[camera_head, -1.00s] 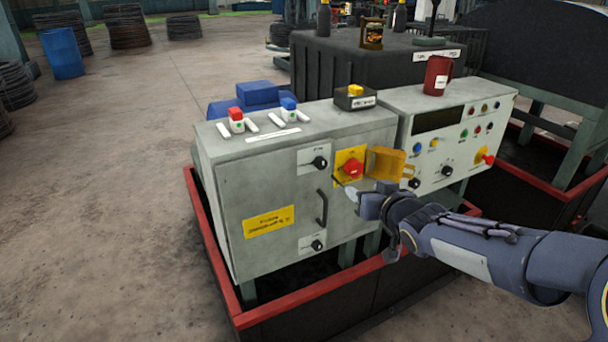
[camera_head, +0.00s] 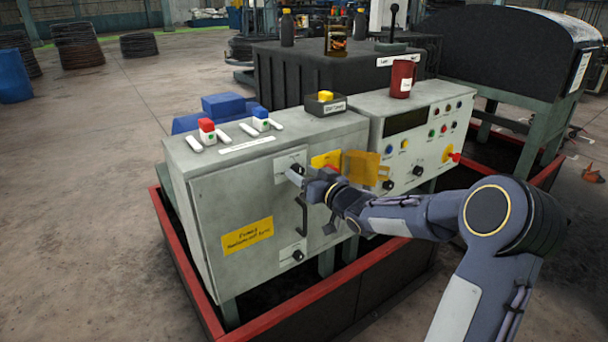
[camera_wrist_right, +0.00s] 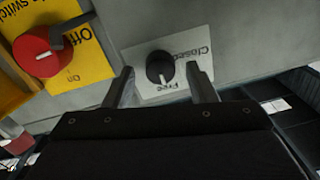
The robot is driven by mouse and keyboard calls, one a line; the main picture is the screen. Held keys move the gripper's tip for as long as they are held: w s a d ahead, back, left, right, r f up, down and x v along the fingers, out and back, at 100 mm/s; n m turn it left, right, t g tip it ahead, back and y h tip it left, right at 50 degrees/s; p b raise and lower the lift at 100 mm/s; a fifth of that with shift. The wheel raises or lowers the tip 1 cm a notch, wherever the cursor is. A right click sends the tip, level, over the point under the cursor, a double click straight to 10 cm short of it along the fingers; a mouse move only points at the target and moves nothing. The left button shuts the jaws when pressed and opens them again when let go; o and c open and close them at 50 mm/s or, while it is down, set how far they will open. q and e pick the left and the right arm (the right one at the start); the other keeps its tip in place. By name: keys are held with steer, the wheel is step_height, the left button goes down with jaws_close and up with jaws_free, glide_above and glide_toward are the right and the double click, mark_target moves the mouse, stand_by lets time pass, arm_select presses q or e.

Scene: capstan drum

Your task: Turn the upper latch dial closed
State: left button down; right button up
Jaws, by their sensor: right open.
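The upper latch dial is a black knob on a white plate on the grey cabinet front (camera_head: 200,200). My left gripper is not in view.
The red main switch (camera_wrist_right: 42,52) on its yellow plate is close beside the dial. An open yellow cover (camera_head: 361,168) stands out beside it. The cabinet handle (camera_head: 303,214) and lower latch dial (camera_head: 298,255) are below. A red-rimmed tray (camera_head: 182,262) surrounds the cabinet.

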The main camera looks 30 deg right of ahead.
steer(key=shift+w, duration=0.1)
steer(key=c, duration=1)
steer(key=shift+o, duration=0.2)
steer(key=n+b, duration=0.3)
steer(key=n, duration=0.1)
steer(key=shift+a+f, duration=0.1)
steer(key=n+b, duration=0.3)
steer(key=n, duration=0.1)
steer(key=shift+n, duration=0.3)
steer(key=n+b, duration=0.3)
steer(key=n, duration=0.2)
steer(key=shift+a, duration=0.15)
steer(key=shift+n+h+b, duration=0.3)
steer(key=shift+n+b, duration=0.75)
steer(key=shift+n, duration=0.75)
